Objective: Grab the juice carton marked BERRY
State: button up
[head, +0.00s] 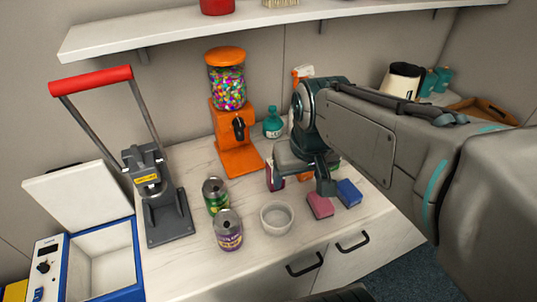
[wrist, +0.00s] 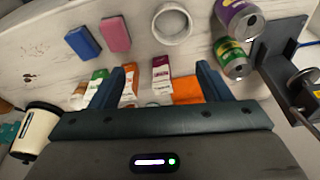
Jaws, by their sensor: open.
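A magenta-and-white carton (wrist: 160,74) shows in the wrist view between the two fingers of my gripper (wrist: 161,82), apart from both. Its lettering is too small to read, so I cannot confirm BERRY. An orange-and-white carton (wrist: 78,92) is farther left. In the head view my gripper (head: 299,184) is open and empty above the counter, hiding most of the cartons; a magenta piece (head: 276,174) shows beside a finger.
A white bowl (head: 277,218), a purple can (head: 228,232), a green can (head: 215,195), a pink sponge (head: 320,205) and a blue sponge (head: 348,193) lie in front. An orange candy dispenser (head: 237,150) and a teal bottle (head: 273,123) stand behind. A shelf (head: 180,35) runs overhead.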

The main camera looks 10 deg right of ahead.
jog(key=w+f+g, duration=0.1)
jog(key=w, duration=0.5)
jog(key=w+f+n+g+b, duration=0.1)
jog(key=w+f, duration=0.1)
jog(key=w, duration=0.4)
jog(key=w+f+b, duration=0.1)
jog(key=w, duration=0.5)
jog(key=shift+w+f+n+g, duration=0.15)
jog(key=shift+w+n+g, duration=0.15)
jog(key=shift+n+g, duration=0.1)
notch_tip(320, 180, down, 8)
jog(key=shift+f+p, duration=0.2)
jog(key=shift+p, duration=0.15)
jog(key=shift+s+a+f+p, duration=0.1)
jog(key=shift+f+p, duration=0.1)
jog(key=shift+f, duration=0.7)
jog(key=shift+s+d+f+p, duration=0.15)
jog(key=shift+f+p, duration=0.1)
jog(key=shift+f, duration=0.65)
jog(key=shift+s+a+f+p, duration=0.1)
jog(key=shift+a+f+p, duration=0.1)
jog(key=shift+f, duration=0.7)
jog(key=c, duration=1.2)
